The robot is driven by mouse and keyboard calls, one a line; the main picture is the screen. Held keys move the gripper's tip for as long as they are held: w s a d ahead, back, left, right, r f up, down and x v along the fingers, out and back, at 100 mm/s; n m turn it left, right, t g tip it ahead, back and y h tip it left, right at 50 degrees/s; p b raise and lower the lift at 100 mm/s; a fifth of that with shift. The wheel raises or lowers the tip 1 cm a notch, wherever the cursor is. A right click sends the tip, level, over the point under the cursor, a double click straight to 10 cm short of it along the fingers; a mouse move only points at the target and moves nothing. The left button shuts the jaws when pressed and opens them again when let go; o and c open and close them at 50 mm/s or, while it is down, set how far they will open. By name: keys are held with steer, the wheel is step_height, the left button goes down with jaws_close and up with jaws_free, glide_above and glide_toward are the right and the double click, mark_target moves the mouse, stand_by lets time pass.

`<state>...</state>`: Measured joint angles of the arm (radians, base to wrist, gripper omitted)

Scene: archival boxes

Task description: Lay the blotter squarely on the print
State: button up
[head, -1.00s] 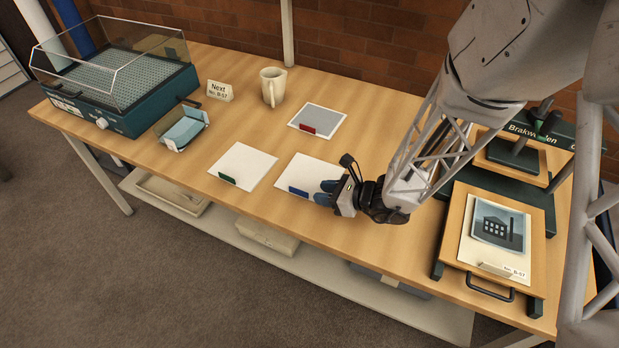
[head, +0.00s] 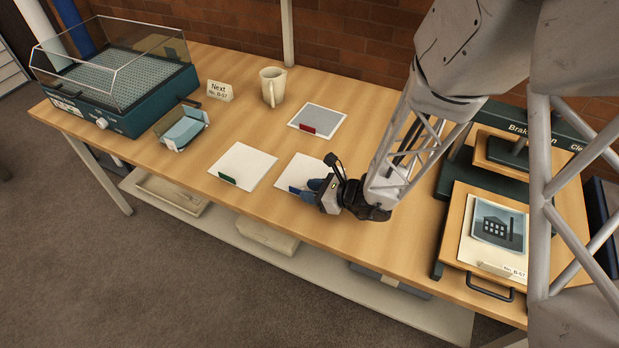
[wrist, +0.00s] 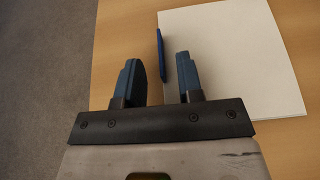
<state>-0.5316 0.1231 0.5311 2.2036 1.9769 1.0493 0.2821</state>
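The print (head: 490,223) shows a dark building and lies on a wooden board with a pale card labelled No. B-57 at its front. Three tabbed sheets lie on the table: a white one with a green tab (head: 248,163), a white one with a blue tab (head: 304,168), and a grey one with a red tab (head: 320,117). I cannot tell which is meant as the blotter. My gripper (head: 309,190) is low at the blue-tabbed sheet's front edge. In the wrist view the fingers (wrist: 160,75) are open, and the upright blue tab (wrist: 162,55) stands by the right finger.
A green press frame (head: 485,185) stands behind the print's board. A mug (head: 272,87), a "Next No. B-57" card (head: 219,91), a small tray with blue sheets (head: 184,130) and a clear-lidded teal box (head: 140,112) are to the left. The table's front edge is close to my gripper.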

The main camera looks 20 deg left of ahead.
steer(key=shift+x, duration=1.3)
steer(key=shift+c, duration=0.3)
jaws_close()
